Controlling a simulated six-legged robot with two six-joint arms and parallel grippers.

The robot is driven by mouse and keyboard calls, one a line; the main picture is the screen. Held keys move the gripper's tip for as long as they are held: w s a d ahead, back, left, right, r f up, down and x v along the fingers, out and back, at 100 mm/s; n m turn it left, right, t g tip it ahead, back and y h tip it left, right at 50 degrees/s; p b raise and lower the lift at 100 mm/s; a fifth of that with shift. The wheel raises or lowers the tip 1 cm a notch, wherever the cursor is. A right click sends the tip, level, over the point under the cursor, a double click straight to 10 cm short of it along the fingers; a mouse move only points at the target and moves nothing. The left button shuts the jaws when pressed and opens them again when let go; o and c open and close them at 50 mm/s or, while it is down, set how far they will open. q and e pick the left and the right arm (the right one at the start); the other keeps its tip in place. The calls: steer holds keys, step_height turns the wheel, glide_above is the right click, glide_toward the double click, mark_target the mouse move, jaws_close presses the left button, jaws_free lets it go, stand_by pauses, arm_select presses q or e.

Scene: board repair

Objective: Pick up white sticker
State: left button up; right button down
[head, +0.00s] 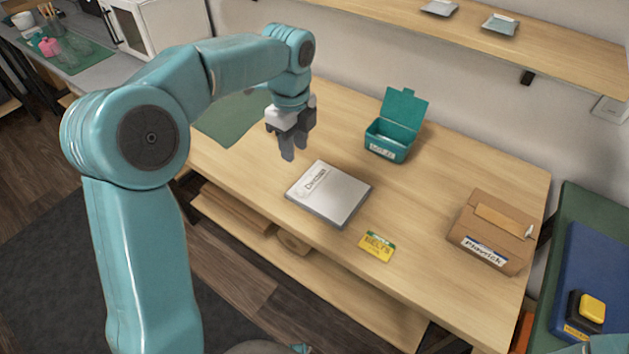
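A flat grey-white box (338,201) lies on the wooden table (420,200). A white sticker (315,181) with dark lettering shows along its left part. My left gripper (290,150) hangs fingers down above the table, a little up and left of the flat box, and appears apart from it. I see nothing held in it. The fingers overlap from this angle, so their opening is unclear. My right gripper does not show.
A teal open-lidded box (388,140) with a white label stands behind. A cardboard box (490,232) with a white and blue label stands right. A yellow card (376,246) lies near the front edge. A green mat (229,118) lies left.

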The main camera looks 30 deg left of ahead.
mark_target(313, 178)
arm_select(q)
step_height(313, 178, down, 8)
steer(key=shift+f+b, duration=0.1)
steer(key=shift+b, duration=0.4)
step_height(313, 178, down, 5)
steer(key=shift+w+a+f+b, duration=0.1)
steer(key=shift+w+f+b, duration=0.1)
steer(key=shift+b, duration=0.1)
jaws_close()
